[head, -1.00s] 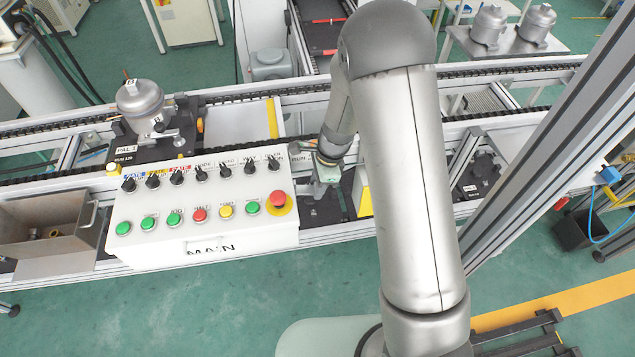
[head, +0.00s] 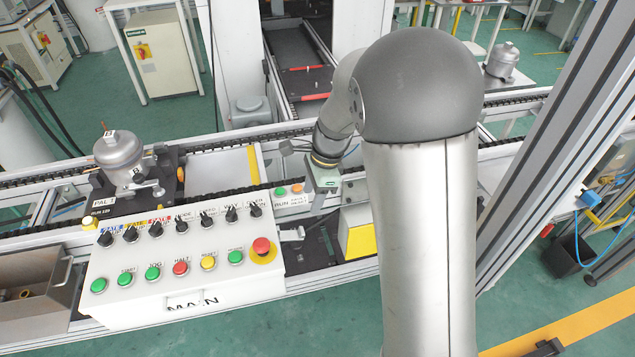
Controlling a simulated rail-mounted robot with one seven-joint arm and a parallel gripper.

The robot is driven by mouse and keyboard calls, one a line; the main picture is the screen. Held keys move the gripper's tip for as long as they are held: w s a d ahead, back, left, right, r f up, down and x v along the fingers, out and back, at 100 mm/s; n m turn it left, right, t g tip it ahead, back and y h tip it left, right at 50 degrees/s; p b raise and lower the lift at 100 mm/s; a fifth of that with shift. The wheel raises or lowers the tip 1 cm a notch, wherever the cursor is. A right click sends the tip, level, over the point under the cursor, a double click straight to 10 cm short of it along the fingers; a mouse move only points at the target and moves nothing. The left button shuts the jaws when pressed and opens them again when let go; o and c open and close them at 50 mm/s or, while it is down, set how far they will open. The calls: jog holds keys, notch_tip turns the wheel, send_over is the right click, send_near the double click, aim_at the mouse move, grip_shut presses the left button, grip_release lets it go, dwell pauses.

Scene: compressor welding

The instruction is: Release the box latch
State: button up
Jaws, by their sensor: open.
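A white control box (head: 140,285) marked MAIN stands at the lower left, with switches and coloured buttons on its sloped top. A small bracket shows on its front face, but I cannot tell whether it is a latch. My gripper (head: 314,203) points down to the right of the box, beside a small panel (head: 291,193) with a green and an orange button. It is small and partly lost against the conveyor frame; its jaws are open and I see nothing in them. My arm hides what lies behind it.
A silver compressor (head: 120,157) sits on a dark pallet (head: 100,206) marked PAL 1 on the conveyor. An open metal bin (head: 30,285) stands at the far left. A grey post (head: 560,130) rises at the right. The green floor in front of the control box is clear.

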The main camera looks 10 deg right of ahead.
jog(key=shift+v, duration=2.25)
jog(key=s+d+r+n+h, duration=0.1)
jog(key=s+d+n, duration=0.3)
jog(key=s+n, duration=0.4)
jog(key=s+d+r+n+t+h+b, duration=0.1)
jog(key=s+d+n, duration=0.3)
jog(key=s+n, duration=0.4)
jog(key=s, duration=0.7)
jog(key=shift+s+h, duration=0.3)
jog(key=shift+h, duration=0.1)
jog(key=shift+a, duration=0.1)
